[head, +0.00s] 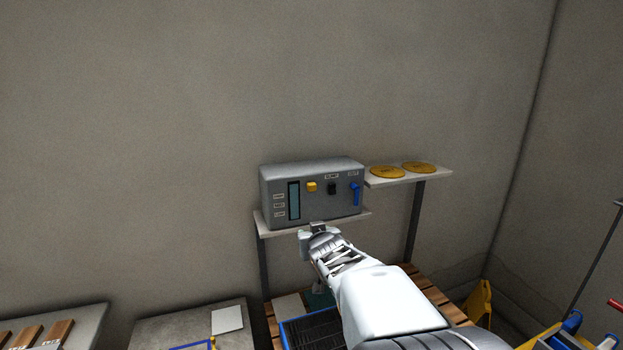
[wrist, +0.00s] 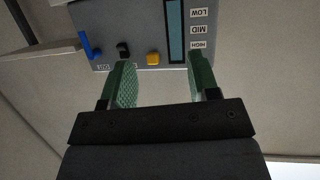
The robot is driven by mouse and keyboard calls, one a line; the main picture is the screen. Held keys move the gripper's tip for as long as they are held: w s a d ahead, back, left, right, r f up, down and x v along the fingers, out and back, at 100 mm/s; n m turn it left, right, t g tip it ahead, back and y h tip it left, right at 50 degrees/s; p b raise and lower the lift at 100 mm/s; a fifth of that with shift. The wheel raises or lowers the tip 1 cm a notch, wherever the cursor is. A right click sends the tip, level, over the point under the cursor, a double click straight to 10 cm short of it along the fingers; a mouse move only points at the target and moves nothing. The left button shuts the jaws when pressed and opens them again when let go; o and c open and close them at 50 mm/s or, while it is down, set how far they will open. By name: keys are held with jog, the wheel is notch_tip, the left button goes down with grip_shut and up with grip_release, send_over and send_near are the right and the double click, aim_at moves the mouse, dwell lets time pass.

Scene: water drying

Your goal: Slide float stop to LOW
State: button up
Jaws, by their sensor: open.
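A grey control box (head: 312,192) sits on a shelf, with a tall blue-green window strip (head: 293,200) on its front. Left of the strip, labels are stacked; in the wrist view, inverted, they read LOW (wrist: 199,13), MID (wrist: 198,29) and HIGH (wrist: 199,45). I cannot tell which part is the float stop. My gripper (wrist: 160,72) is open and empty, its green fingers toward the box's front, the yellow block appearing between them. In the head view it is below the box.
A black switch (head: 332,188) and a blue lever (head: 355,193) are right of the yellow block. Two yellow discs (head: 387,172) lie on a side shelf (head: 410,177). A blue-rimmed tray (head: 283,334) is below. The wall above the box is clear.

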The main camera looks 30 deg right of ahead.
aim_at(313, 185)
jog(key=w+d+r+t+y+p, duration=0.1)
jog(key=w+d+r+t+p, duration=0.1)
jog(key=d+r+t, duration=0.35)
jog(key=shift+n+g, duration=0.45)
jog(key=shift+n, duration=0.05)
jog(key=p+x, duration=0.1)
jog(key=x, duration=0.3)
jog(key=p+x, duration=0.1)
jog(key=x, duration=0.4)
jog(key=d+p+x, duration=0.1)
jog(key=x, duration=0.4)
jog(key=shift+s+r, duration=0.15)
jog(key=shift+r, duration=0.05)
jog(key=shift+c, duration=0.3)
grip_shut()
